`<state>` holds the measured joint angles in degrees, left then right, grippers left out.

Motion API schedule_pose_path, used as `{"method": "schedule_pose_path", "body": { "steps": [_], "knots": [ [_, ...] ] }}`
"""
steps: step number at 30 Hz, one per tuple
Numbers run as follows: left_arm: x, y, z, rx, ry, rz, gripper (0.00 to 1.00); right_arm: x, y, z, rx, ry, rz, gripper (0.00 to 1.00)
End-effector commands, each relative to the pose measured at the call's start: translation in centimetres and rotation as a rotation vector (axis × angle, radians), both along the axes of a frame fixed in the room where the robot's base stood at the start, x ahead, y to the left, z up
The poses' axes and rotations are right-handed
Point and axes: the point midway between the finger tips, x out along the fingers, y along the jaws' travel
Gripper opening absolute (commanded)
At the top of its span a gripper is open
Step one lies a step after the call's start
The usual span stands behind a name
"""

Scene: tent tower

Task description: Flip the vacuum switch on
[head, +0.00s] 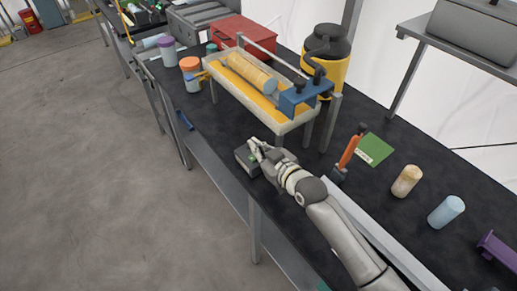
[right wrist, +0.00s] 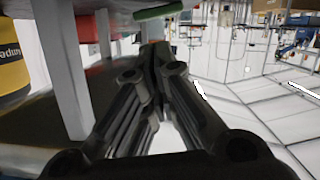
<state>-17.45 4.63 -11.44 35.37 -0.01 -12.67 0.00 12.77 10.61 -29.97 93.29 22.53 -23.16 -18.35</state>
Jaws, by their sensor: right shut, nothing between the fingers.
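A yellow canister with a black lid (head: 325,66), perhaps the vacuum, stands at the back of the bench. Its yellow side with dark lettering also shows in the right wrist view (right wrist: 12,62). A small dark box with a green patch (head: 247,160) lies at the bench's front edge; I cannot tell whether it is the switch. My right gripper (head: 257,148) is beside or over this box; contact is unclear. Its fingers (right wrist: 156,50) are closed together and empty. My left gripper is not in view.
A raised tray (head: 290,124) with a yellow roll (head: 251,72) and a blue clamp (head: 304,97) stands on legs just behind my right gripper. An orange-handled tool (head: 350,150), a green card (head: 375,149) and two cylinders (head: 407,181) (head: 446,212) are to the right.

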Motion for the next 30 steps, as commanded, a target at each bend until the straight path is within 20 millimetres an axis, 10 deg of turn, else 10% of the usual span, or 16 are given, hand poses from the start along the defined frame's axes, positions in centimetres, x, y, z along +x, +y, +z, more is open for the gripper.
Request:
{"method": "schedule_pose_path", "body": {
  "steps": [30],
  "knots": [
    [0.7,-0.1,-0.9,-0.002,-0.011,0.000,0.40,0.5,-0.8,-2.5,0.120,0.089,0.000,0.00]
  ]
}}
